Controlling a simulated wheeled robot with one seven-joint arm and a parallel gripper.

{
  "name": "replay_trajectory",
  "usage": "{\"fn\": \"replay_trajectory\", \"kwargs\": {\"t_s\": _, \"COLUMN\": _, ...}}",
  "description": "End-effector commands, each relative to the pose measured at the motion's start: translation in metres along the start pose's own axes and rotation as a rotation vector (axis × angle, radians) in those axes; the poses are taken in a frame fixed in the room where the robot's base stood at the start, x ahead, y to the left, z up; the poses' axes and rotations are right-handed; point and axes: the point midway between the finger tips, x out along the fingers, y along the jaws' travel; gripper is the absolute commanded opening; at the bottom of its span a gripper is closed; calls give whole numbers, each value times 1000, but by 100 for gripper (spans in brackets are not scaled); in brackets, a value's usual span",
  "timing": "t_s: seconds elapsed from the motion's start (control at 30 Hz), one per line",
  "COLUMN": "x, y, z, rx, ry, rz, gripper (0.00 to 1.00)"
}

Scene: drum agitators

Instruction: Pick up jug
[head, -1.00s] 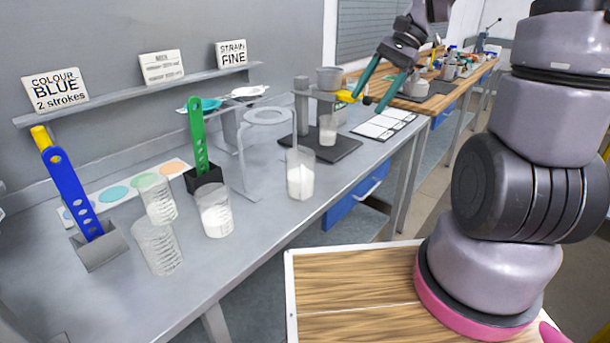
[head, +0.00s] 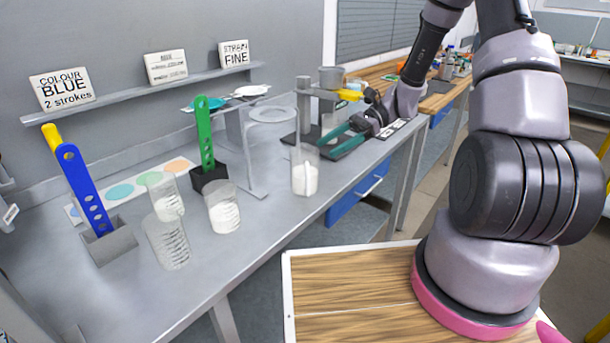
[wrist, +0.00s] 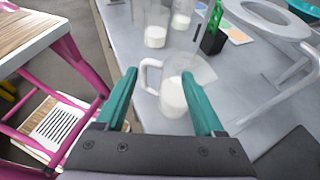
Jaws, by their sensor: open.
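A clear jug (head: 305,180) with white contents stands upright near the front edge of the grey bench. My gripper (head: 325,151) is open, its teal fingers tilted down and pointing at this jug from the right. In the wrist view the jug (wrist: 173,98) shows between the open fingers (wrist: 160,74), with its handle (wrist: 147,76) on the left. I cannot tell whether either finger touches it.
A ring stand (head: 262,185) rises just left of the jug. Behind is a black-based device (head: 303,100) with a yellow part. A green paddle (head: 204,135) and a blue paddle (head: 84,190) stand in holders. A wooden-topped surface (head: 350,290) lies in front.

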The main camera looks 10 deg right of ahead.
Motion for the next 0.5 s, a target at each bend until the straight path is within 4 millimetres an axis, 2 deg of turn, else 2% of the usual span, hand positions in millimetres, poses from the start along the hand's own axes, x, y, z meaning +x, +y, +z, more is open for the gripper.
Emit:
{"fn": "replay_trajectory", "kwargs": {"t_s": 0.17, "x": 16, "y": 1, "z": -2, "rx": 1, "ry": -1, "rz": 2, "gripper": 70}}
{"fn": "replay_trajectory", "kwargs": {"t_s": 0.4, "x": 50, "y": 2, "z": -4, "rx": 0, "ry": -1, "rz": 3, "gripper": 70}}
{"fn": "replay_trajectory", "kwargs": {"t_s": 0.5, "x": 55, "y": 2, "z": -4, "rx": 0, "ry": 0, "rz": 0, "gripper": 70}}
